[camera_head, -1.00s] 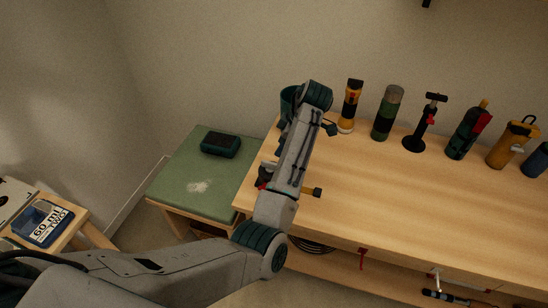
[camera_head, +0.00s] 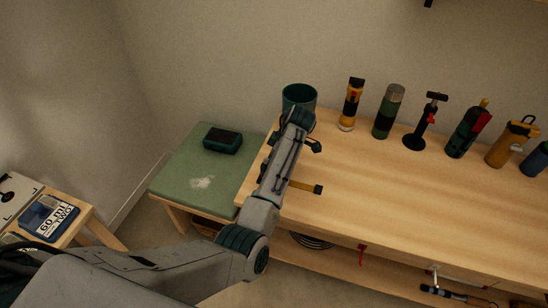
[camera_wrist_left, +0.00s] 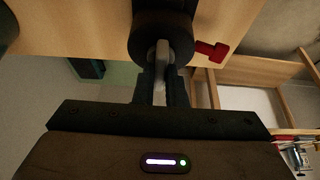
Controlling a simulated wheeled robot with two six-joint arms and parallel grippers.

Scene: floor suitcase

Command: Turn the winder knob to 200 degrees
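The winder knob (camera_wrist_left: 161,60) shows in the left wrist view as a narrow grey key in front of a dark round body (camera_wrist_left: 160,22). My left gripper (camera_wrist_left: 160,85) has its two dark fingers on either side of this key and looks shut on it. The exact angle of the knob cannot be read. In the head view my left arm hides the knob and the fingertips at the left end of the wooden bench (camera_head: 420,210). A brass bar with a dark end (camera_head: 308,187) sticks out to the right of the arm. My right gripper is in neither current view.
A teal cup (camera_head: 299,95), a yellow flashlight (camera_head: 351,104), a green flask (camera_head: 388,112) and other items stand along the bench's back. A green-topped low table (camera_head: 185,180) with a dark box (camera_head: 222,140) is at left. The bench's middle is clear.

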